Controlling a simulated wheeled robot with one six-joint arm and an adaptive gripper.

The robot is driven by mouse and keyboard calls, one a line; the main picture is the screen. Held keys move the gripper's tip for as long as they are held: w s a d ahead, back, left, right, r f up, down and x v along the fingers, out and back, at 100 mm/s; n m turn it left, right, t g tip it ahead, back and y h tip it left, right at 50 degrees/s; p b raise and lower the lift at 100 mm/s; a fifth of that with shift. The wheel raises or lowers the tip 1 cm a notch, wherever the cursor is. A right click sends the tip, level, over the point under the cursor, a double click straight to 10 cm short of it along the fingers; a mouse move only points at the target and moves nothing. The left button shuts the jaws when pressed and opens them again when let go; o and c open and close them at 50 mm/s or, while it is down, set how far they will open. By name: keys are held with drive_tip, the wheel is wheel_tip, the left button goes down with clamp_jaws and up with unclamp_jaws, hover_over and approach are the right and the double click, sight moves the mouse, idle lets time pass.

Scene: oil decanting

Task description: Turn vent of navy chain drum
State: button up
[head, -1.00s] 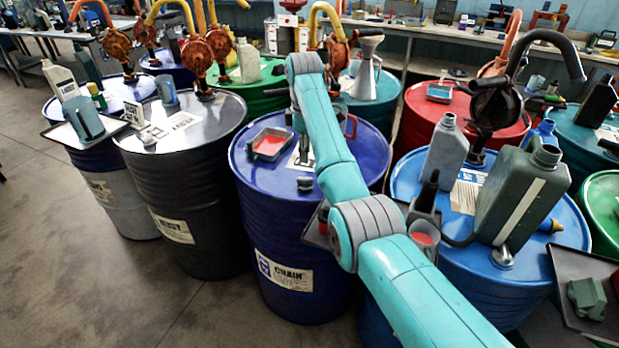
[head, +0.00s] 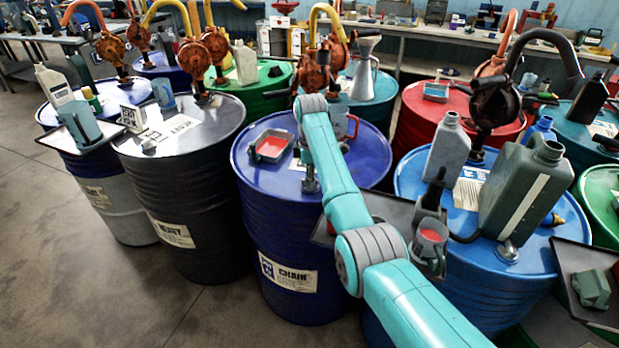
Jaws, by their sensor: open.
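The navy chain drum (head: 262,205) stands in the middle of the head view, with a white label reading CHAIN (head: 288,274) on its front. Its vent (head: 311,184) is a small grey fitting on the near part of the lid, just left of my teal arm. My arm reaches up from the bottom right and crosses the lid's right side. The arm's grey wrist end is above the far part of the lid.
A tray with red contents (head: 270,146) sits on the navy lid, and a red-handled jug (head: 345,125) is partly behind my arm. A black drum (head: 180,190) stands left. A blue drum (head: 440,190) with a large grey-green canister (head: 527,192) stands right. Open floor lies front left.

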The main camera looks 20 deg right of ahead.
clamp_jaws()
drive_tip(key=shift+m, duration=0.4)
drive_tip(key=m, duration=0.3)
drive_tip(key=shift+m, duration=0.4)
drive_tip(key=m, duration=0.4)
drive_tip(key=shift+m, duration=0.3)
drive_tip(key=m, duration=0.4)
drive_tip(key=shift+s+a, duration=0.1)
drive_tip(key=m, duration=0.4)
drive_tip(key=shift+m, duration=0.3)
